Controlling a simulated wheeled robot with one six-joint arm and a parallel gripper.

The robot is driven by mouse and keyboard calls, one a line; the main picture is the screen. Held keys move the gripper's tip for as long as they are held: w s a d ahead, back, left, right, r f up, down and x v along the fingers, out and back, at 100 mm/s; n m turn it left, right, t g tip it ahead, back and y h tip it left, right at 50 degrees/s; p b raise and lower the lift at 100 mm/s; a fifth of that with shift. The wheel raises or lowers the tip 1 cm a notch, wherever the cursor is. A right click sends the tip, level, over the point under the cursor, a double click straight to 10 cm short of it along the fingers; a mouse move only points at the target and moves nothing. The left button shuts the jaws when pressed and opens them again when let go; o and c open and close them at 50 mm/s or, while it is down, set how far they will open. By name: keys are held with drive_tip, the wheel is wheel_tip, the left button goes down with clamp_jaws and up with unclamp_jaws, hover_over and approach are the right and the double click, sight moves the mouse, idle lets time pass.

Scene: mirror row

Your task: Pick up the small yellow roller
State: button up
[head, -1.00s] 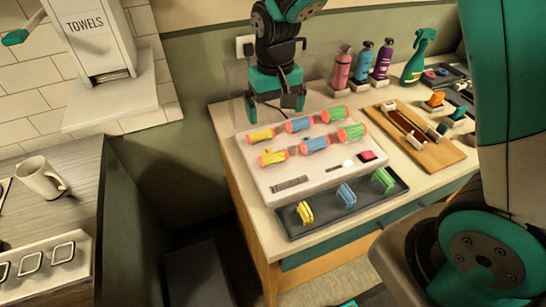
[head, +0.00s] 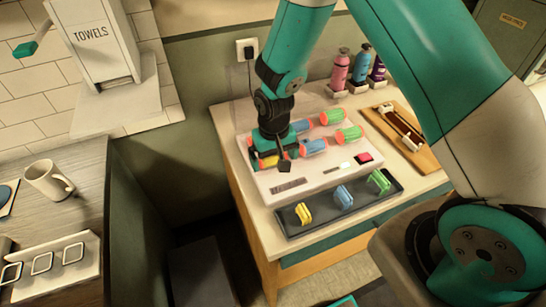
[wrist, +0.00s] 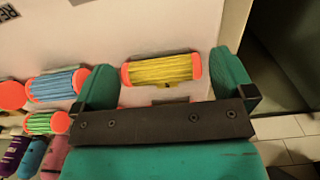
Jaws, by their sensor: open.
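A yellow roller (wrist: 160,70) with orange-red ends lies on a white board (head: 330,177), in the row nearer the board's front. In the wrist view it shows between the two fingers of my gripper (wrist: 166,80), with a finger beyond each end. The jaws are open and apart from it. In the head view my gripper (head: 275,153) is low over the board's left part and hides most of this yellow roller (head: 268,162). A second yellow roller stood behind it and is now mostly hidden. I cannot tell from size alone which is the small one.
Blue rollers (head: 314,147) and green rollers (head: 349,134) lie to the right on the board. A dark tray (head: 322,222) with yellow, blue and green pieces is in front. Bottles (head: 340,68) and a wooden tray (head: 402,137) are further back and right.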

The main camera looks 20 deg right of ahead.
drive_tip(key=c, duration=0.8)
drive_tip(key=shift+r, duration=0.1)
